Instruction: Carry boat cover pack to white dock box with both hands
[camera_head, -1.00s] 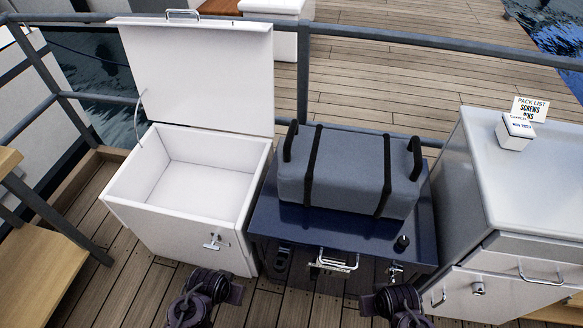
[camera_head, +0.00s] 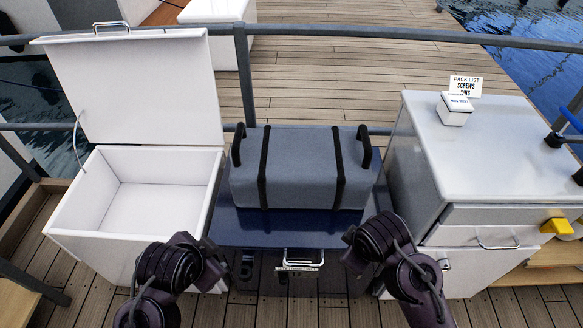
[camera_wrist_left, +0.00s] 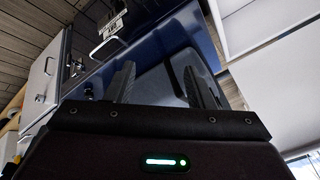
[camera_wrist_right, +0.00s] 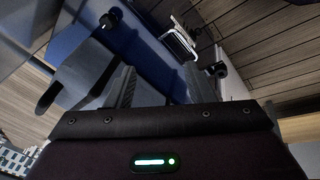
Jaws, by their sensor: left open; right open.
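The boat cover pack (camera_head: 300,185) is a grey-blue padded block with two black straps and a black handle at each end. It lies on a dark blue chest (camera_head: 225,230). The white dock box (camera_head: 75,240) stands left of the chest, lid (camera_head: 140,85) raised, inside empty. My arms reach in low in the head view, left arm before the box's right side, right arm before the chest's right side; fingertips are unclear there. My left gripper (camera_wrist_left: 160,88) and right gripper (camera_wrist_right: 160,88) are open, with nothing gripped. The pack's end and handle (camera_wrist_right: 50,97) show left in the right wrist view.
A grey-white cabinet (camera_head: 470,150) stands right of the chest, with a small white box (camera_head: 454,108) and a pack list card (camera_head: 466,86) on top. A yellow item (camera_head: 556,227) sits by its drawers. A metal railing (camera_head: 400,37) runs behind. Plank deck lies in front.

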